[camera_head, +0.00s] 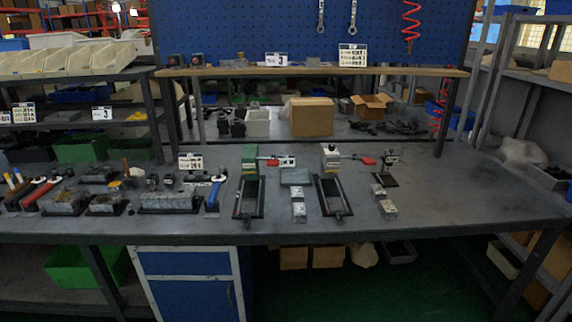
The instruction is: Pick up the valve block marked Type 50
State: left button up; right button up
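Small silvery blocks lie on the grey workbench (460,200). Two of them, a nearer block (299,212) and one just behind it (298,195), sit between two black fixtures. Another pair, a nearer block (389,208) and a farther block (377,190), lies right of the right fixture. Larger grey block-like parts sit in dark trays on the left, including a long one (168,201) and a squarer one (66,203). The Type 50 marking is too small to read, so I cannot tell which block carries it. Neither of my grippers is in view.
A green-headed fixture (250,185) and a white-headed fixture (331,185) stand mid-bench. A small stand (387,168) is right of them. Red and blue handled tools lie on the left. A wooden shelf (420,72) crosses above the bench. The bench's right side is clear.

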aim_at(299, 209)
jog(key=z, duration=0.45)
jog(key=i, duration=1.3)
jog(key=u, duration=0.45)
